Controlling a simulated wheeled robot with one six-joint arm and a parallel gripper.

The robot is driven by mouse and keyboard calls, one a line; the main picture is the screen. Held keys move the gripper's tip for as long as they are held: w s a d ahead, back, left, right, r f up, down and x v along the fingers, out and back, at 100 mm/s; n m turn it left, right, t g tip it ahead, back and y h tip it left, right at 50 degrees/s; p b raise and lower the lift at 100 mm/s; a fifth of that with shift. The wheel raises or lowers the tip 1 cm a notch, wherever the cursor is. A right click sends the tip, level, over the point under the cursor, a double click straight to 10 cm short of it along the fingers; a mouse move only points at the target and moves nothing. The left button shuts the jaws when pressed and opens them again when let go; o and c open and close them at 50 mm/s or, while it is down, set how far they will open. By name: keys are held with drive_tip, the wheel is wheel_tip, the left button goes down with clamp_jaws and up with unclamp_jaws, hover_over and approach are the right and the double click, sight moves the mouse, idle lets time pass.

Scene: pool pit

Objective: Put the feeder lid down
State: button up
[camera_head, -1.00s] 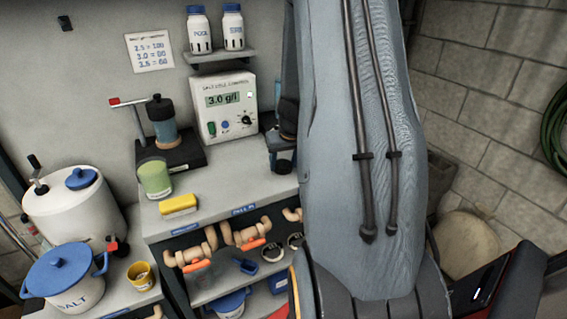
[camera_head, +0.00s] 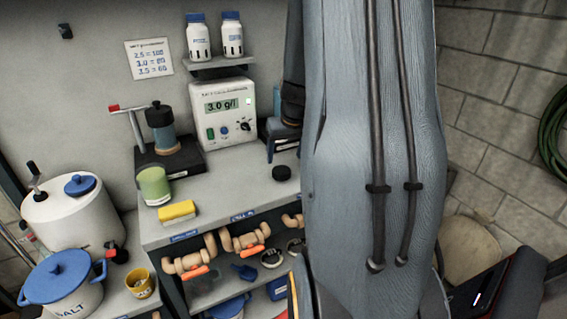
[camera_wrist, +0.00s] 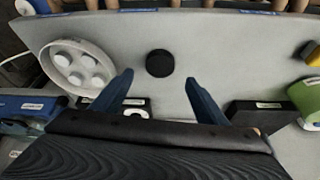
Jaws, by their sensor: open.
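The feeder lid, a small black disc (camera_head: 282,173), lies flat on the grey counter near its front edge. It also shows in the wrist view (camera_wrist: 160,63), just beyond and between my fingertips, with clear counter around it. My gripper (camera_head: 284,150) is open and empty, above and behind the lid, apart from it. In the wrist view its two blue fingers (camera_wrist: 158,78) are spread wide. My arm hides the right part of the counter in the head view.
A round white container (camera_wrist: 46,65) with several white tablets stands left of the lid in the wrist view. The yellow sponge (camera_head: 177,212), green cup (camera_head: 154,185) and control box (camera_head: 231,139) share the counter. Pipe fittings hang below its front edge.

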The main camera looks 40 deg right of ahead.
drive_tip(key=s+a+n+g, duration=0.1)
drive_tip(key=s+a, duration=0.3)
drive_tip(key=a, duration=0.6)
drive_tip(key=s+a+n+g+y, duration=0.1)
drive_tip(key=s+a, duration=0.3)
drive_tip(key=a, duration=0.6)
drive_tip(key=s+a+n, duration=0.2)
drive_tip(key=s+a, duration=0.2)
drive_tip(key=a, duration=0.7)
drive_tip(key=shift+s+f+n+g+y+b, duration=0.15)
drive_tip(key=shift+f+n+g+y+b, duration=0.15)
drive_tip(key=shift+g+y, duration=0.1)
